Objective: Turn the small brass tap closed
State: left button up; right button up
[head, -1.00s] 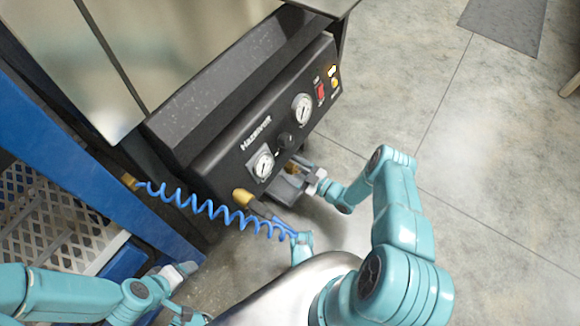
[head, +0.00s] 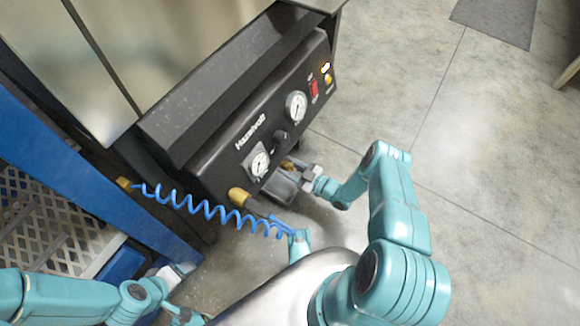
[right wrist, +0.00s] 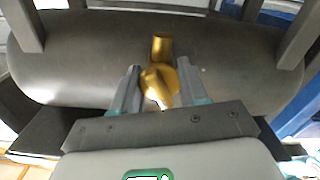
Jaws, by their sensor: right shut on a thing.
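The small brass tap (right wrist: 158,82) stands in the middle of the right wrist view, in front of a dark rounded tank (right wrist: 70,65). Its angled handle lies between the two fingers of my right gripper (right wrist: 157,90), which is shut on it. In the head view the brass tap (head: 287,163) is a small spot under the black panel, partly hidden by my right gripper (head: 300,172). My left gripper (head: 182,290) is low at the left, away from the tap; its fingers are too unclear to read.
The black control panel (head: 225,158) carries two white gauges (head: 296,105), a dark knob and a red switch (head: 314,90). A blue coiled hose (head: 205,208) hangs left of the tap. A blue frame (head: 60,150) stands at the left.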

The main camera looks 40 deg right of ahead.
jog(key=m, duration=0.5)
jog(key=shift+w+r, duration=0.1)
jog(key=shift+m, duration=0.3)
dwell(0.4)
jog(key=o, duration=1.1)
jog(key=shift+c, duration=0.2)
jog(key=v, duration=1.6)
jog(key=shift+s+d, duration=0.15)
jog(key=shift+s, duration=0.15)
